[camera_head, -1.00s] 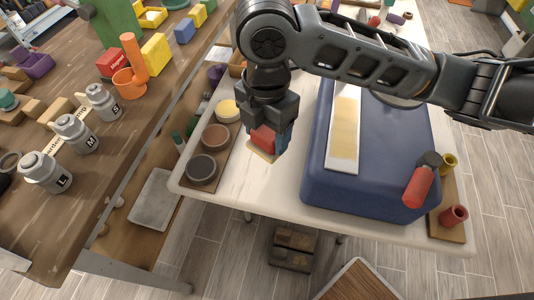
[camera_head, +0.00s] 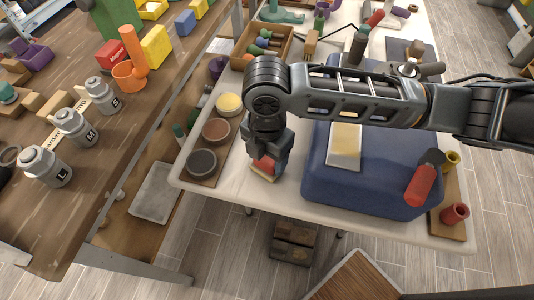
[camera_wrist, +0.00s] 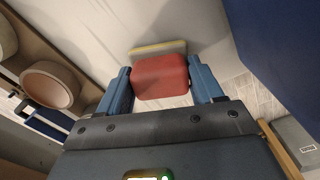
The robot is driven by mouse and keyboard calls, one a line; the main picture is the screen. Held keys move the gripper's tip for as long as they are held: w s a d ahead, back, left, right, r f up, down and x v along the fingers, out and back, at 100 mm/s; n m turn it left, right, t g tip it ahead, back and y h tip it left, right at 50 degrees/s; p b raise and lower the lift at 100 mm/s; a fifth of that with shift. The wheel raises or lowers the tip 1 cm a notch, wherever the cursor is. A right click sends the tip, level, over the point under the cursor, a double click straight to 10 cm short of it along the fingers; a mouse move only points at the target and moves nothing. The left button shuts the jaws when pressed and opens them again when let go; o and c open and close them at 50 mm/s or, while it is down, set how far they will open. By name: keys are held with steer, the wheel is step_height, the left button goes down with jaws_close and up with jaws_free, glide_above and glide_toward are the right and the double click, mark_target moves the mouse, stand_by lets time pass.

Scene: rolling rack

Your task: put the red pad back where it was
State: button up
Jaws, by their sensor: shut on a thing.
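The red pad (camera_head: 265,163) is between the fingers of my gripper (camera_head: 268,150), over the near left part of the white table (camera_head: 240,200). In the wrist view the red pad (camera_wrist: 160,77) fills the gap between the two blue fingers of my gripper (camera_wrist: 163,86). A tan layer shows along the pad's far edge in the wrist view and below it in the head view. I cannot tell whether the pad touches the tabletop. The gripper hides part of the pad.
A wooden holder with yellow, brown and black round pots (camera_head: 202,162) stands close left. A large blue block (camera_head: 375,195) stands right, with a pale board (camera_head: 344,147) and a red-handled tool (camera_head: 422,185) on it. Bare tabletop lies around the gripper.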

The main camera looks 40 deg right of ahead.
steer(key=shift+f, duration=0.15)
steer(key=o, duration=1.1)
step_height(320, 180, up, 12)
steer(key=shift+r, duration=0.2)
